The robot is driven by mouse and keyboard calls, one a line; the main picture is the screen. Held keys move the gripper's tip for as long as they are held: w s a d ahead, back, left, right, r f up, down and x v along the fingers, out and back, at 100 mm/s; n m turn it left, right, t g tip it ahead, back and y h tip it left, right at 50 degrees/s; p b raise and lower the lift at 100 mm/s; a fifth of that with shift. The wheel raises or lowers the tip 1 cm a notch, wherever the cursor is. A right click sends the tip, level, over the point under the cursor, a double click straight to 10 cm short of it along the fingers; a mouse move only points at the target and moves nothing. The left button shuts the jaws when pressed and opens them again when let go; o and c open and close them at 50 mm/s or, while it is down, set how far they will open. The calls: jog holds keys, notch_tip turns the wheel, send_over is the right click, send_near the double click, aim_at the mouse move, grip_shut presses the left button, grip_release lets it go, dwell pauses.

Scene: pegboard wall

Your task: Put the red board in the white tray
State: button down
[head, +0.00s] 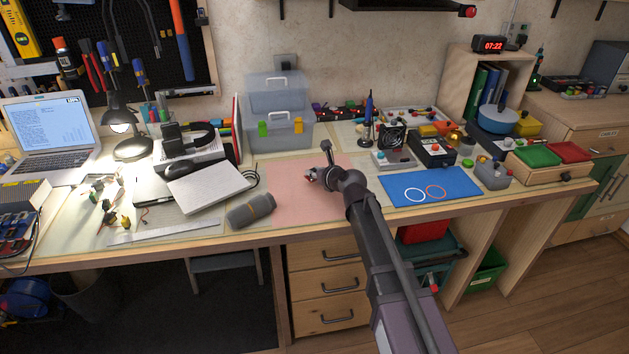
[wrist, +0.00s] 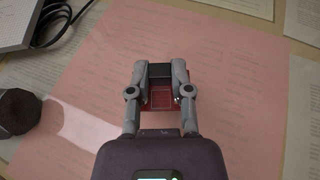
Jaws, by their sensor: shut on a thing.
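My gripper (head: 318,178) is shut on the red board, over the pink mat in the middle of the bench. In the wrist view the red board (wrist: 161,101) shows between and below the fingertips (wrist: 160,78), partly hidden by them. In the head view only a small red bit of the board (head: 310,176) shows beside the fingers. I cannot tell if the board touches the mat. A whitish tray (head: 436,122) with small coloured parts lies at the back of the bench, right of the gripper; it is partly hidden by things in front.
The pink mat (head: 285,200) is bare around the gripper. Clear boxes (head: 279,134) stand behind. A blue mat (head: 455,183), small devices and a soldering iron (head: 368,118) are to the right.

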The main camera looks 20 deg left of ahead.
jog(key=shift+f+b, duration=0.85)
jog(key=shift+f, duration=0.3)
jog(key=shift+f, duration=0.15)
jog(key=c, duration=0.5)
grip_release()
jog(key=shift+c, duration=0.2)
jog(key=shift+r, duration=0.3)
jog(key=p+v, duration=0.4)
jog(key=v, duration=0.8)
jog(key=shift+p, duration=0.35)
jog(key=shift+f, duration=0.1)
